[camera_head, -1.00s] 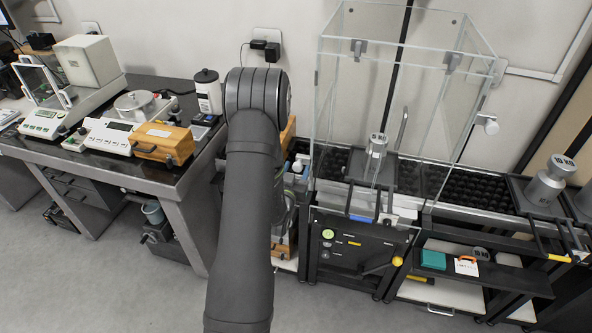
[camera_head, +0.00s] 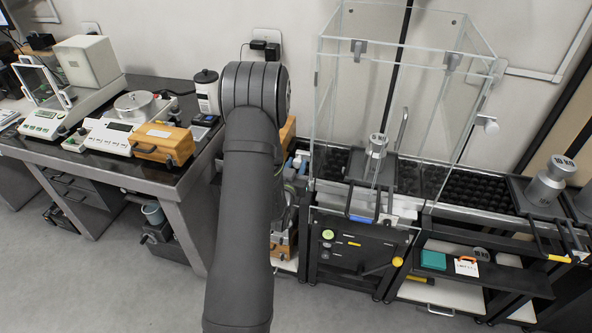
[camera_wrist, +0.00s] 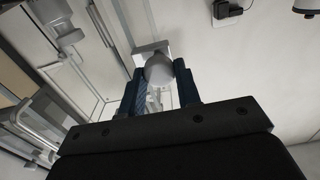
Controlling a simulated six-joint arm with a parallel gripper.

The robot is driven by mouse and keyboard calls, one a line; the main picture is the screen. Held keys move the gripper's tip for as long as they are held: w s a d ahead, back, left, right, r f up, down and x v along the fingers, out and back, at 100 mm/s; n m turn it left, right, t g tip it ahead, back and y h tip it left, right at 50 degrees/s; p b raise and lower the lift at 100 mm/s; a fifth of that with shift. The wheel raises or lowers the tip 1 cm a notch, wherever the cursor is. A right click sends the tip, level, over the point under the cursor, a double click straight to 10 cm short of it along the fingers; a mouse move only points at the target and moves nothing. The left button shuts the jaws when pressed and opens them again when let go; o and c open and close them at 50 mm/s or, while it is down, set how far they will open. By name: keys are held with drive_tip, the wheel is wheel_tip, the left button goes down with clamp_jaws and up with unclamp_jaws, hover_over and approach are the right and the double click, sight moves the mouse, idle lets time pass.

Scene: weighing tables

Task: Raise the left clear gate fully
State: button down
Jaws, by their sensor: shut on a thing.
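The clear enclosure (camera_head: 395,100) stands on the weighing bench at the right of the head view. Its left clear pane (camera_head: 324,110) faces my arm; I cannot tell how high this gate stands. In the wrist view, my gripper (camera_wrist: 160,80) is shut on a rounded grey knob (camera_wrist: 158,67), with one blue finger on each side. The knob sits on a pale plate against the clear panels. My gripper and the knob are hidden behind my arm in the head view.
A steel weight (camera_head: 377,145) stands inside the enclosure. A 10 kg weight (camera_head: 545,185) stands to the right. A steel table (camera_head: 160,185) with balances and a wooden box (camera_head: 163,144) is on the left. Wall plugs (camera_head: 265,48) are behind my arm.

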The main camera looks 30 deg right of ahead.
wheel_tip(320, 180, up, 24)
drive_tip(key=shift+f, duration=0.15)
idle(0.4)
drive_tip(key=c, duration=1.2)
unclamp_jaws()
drive_tip(key=shift+o, duration=0.6)
drive_tip(key=v, duration=1.7)
drive_tip(key=shift+a, duration=0.2)
drive_tip(key=shift+s, duration=0.1)
drive_tip(key=x, duration=1.7)
drive_tip(key=shift+d, duration=0.2)
drive_tip(key=shift+f, duration=0.1)
